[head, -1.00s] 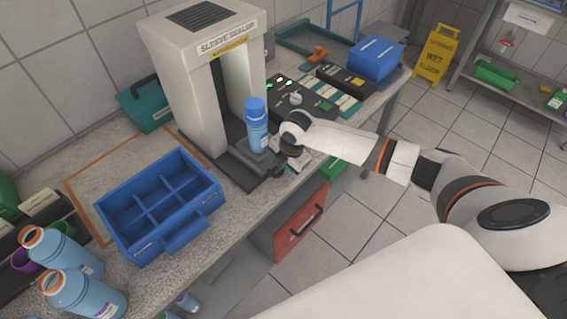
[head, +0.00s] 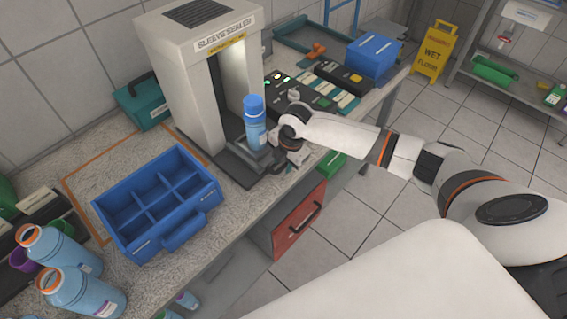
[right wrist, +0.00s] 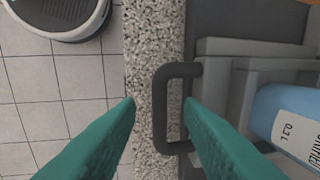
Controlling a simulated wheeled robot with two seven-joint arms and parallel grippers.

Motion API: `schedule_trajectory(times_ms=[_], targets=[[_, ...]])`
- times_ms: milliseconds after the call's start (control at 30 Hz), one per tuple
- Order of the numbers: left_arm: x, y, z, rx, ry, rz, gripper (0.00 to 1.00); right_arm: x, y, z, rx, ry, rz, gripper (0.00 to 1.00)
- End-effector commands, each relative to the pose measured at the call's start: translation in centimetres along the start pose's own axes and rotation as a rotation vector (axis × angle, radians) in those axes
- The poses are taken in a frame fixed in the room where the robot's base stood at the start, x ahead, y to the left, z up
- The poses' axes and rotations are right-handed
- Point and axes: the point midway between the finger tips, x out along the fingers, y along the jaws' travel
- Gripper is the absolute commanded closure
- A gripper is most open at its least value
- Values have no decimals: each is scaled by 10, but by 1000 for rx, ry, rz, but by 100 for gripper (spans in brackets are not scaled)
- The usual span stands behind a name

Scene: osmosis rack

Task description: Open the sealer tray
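The white sleeve sealer (head: 172,85) stands on the counter with a dark tray (head: 235,170) at its base. A blue bottle with a blue cap (head: 255,124) stands upright on the tray; its side also shows in the right wrist view (right wrist: 290,115). My right gripper (head: 290,163) is low beside the tray's front end. In the right wrist view its teal fingers (right wrist: 160,102) are apart, with the dark U-shaped tray handle (right wrist: 163,105) showing between them. I cannot tell whether they touch it. My left gripper is not in view.
A blue divided crate (head: 158,205) sits left of the sealer, with blue bottles (head: 82,290) near the front left. A dark control panel (head: 300,95) lies beyond my right gripper. The counter's front edge runs below the gripper, above a red drawer (head: 299,222).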

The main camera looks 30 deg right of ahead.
Motion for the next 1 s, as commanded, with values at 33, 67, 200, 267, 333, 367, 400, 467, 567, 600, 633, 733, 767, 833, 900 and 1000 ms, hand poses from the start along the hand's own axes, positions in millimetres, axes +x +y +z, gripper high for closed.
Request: schedule_trajectory(times_ms=[33,67,200,267,333,367,400,467,567,600,633,733,767,833,900,1000], targets=[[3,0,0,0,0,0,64,-8,0,-1,-1,3,-3,66],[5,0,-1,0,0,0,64,-14,0,-1,-2,4,-5,66],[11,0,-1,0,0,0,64,-45,0,-2,-2,4,-6,66],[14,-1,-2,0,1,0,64,-58,0,-1,-3,4,-6,66],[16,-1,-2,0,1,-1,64,-72,0,-1,0,4,-5,66],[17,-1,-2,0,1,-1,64,-77,0,-1,-1,3,-5,66],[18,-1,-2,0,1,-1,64,-84,0,-1,-2,4,-5,66],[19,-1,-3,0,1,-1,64,-92,0,-1,-1,3,-5,66],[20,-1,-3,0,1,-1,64,-102,0,-1,1,3,-4,66],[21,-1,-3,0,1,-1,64,-104,0,-1,1,3,-3,66],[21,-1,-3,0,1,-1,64,-105,0,-1,1,2,-3,66],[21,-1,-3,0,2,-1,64,-107,0,0,0,2,-2,66],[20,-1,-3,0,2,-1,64,-107,0,0,0,2,-1,66],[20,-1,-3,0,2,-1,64,-107,0,0,1,2,-1,66],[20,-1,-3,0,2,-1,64,-107,0,0,1,2,-2,66],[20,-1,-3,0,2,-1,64,-107,0,0,0,2,-2,66]])
